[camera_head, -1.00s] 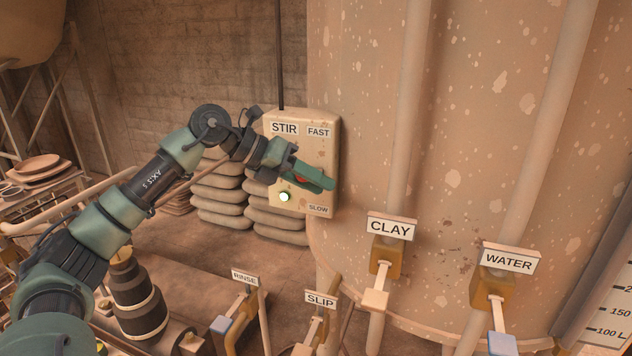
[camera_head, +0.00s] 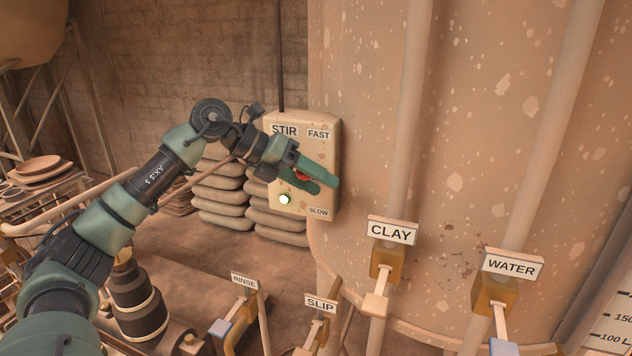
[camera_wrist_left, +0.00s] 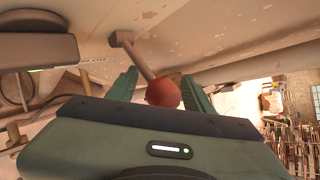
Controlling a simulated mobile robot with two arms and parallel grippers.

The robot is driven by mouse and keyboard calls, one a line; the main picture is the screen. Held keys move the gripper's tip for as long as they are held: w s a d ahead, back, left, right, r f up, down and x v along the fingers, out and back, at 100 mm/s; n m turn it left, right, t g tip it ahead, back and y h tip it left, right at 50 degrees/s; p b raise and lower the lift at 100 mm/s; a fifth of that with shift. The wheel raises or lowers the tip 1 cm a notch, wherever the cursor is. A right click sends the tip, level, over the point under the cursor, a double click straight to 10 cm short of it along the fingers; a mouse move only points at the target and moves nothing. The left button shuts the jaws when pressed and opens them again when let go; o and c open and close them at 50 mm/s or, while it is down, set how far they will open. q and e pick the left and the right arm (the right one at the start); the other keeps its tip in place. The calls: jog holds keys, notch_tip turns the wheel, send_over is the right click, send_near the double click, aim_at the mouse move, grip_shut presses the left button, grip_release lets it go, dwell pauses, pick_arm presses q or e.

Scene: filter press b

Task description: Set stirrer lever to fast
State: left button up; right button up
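The stirrer box (camera_head: 331,150) carries a STIR sign, a FAST label (camera_head: 318,134) at its upper right and a SLOW label (camera_head: 318,212) at its lower right. The lever's red knob (camera_head: 303,176) shows between the fingers of my left gripper (camera_head: 328,186), at a height between the two labels. In the left wrist view the round knob (camera_wrist_left: 162,93) sits between the fingers, with its pale lever arm (camera_wrist_left: 139,57) running up and left. The fingers look apart, and I see no clear grip. The gripper hides most of the lever in the head view. My right gripper is not in view.
A lit round lamp (camera_head: 284,199) is low on the box. A large speckled tank (camera_head: 470,130) stands close on the right. CLAY (camera_head: 391,230), WATER (camera_head: 512,266), SLIP and RINSE valve signs are lower down. Stacked sacks (camera_head: 220,190) lie behind my arm.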

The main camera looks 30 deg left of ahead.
pick_arm(q)
jog(key=b+v, duration=0.2)
jog(key=v, duration=0.5)
jog(key=shift+s+a+r, duration=0.2)
jog(key=shift+a+r, duration=0.05)
